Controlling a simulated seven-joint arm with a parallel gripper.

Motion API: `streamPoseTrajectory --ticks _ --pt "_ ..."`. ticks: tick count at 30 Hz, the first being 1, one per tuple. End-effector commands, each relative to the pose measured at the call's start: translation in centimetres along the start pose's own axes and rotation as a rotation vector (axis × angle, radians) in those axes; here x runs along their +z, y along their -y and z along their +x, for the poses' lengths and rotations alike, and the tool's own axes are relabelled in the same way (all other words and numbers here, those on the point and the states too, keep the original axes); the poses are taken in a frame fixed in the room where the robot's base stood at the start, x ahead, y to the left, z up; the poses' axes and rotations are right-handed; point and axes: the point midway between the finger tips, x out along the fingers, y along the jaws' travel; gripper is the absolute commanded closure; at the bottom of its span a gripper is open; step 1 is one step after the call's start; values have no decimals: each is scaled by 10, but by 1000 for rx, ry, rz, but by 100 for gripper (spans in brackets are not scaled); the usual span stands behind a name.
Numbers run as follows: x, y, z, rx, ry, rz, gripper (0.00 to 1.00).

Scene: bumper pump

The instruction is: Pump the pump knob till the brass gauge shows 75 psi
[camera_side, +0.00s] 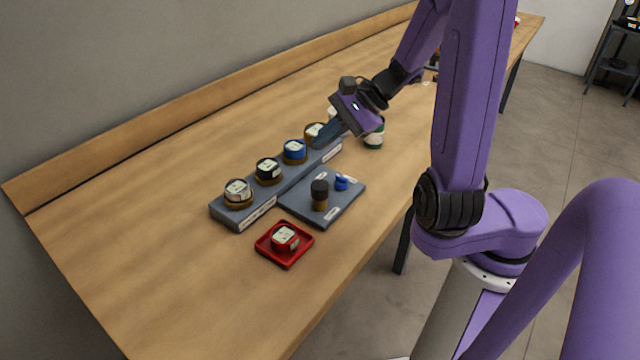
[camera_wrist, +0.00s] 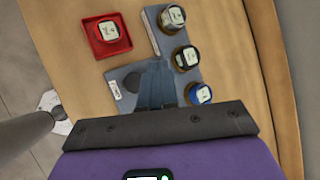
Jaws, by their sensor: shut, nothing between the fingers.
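The pump plate (camera_side: 300,207) is a flat grey plate with a black pump knob (camera_side: 320,188) on a brass-coloured stem and a small blue knob (camera_side: 341,182). A grey rail (camera_side: 228,214) beside it bears a row of gauges. The rear one, with a brass-coloured body, looks like the brass gauge (camera_side: 313,131); my gripper partly covers it. Its reading is too small to tell. My gripper (camera_side: 320,143) is shut and empty, above the rear end of the rail and apart from the pump knob. In the wrist view its fingers (camera_wrist: 157,84) hide much of the plate.
Silver (camera_side: 238,192), black (camera_side: 268,170) and blue (camera_side: 294,151) gauges stand along the rail. The table's left part is clear.

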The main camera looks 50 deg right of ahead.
Motion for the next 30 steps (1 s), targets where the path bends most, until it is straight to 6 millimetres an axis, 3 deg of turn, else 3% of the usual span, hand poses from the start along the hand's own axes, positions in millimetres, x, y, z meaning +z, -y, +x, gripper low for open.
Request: streamPoseTrajectory --ticks 18,30 --pt "-35 -36 49 3 1 3 100" --pt "-40 -41 54 2 -2 0 100"
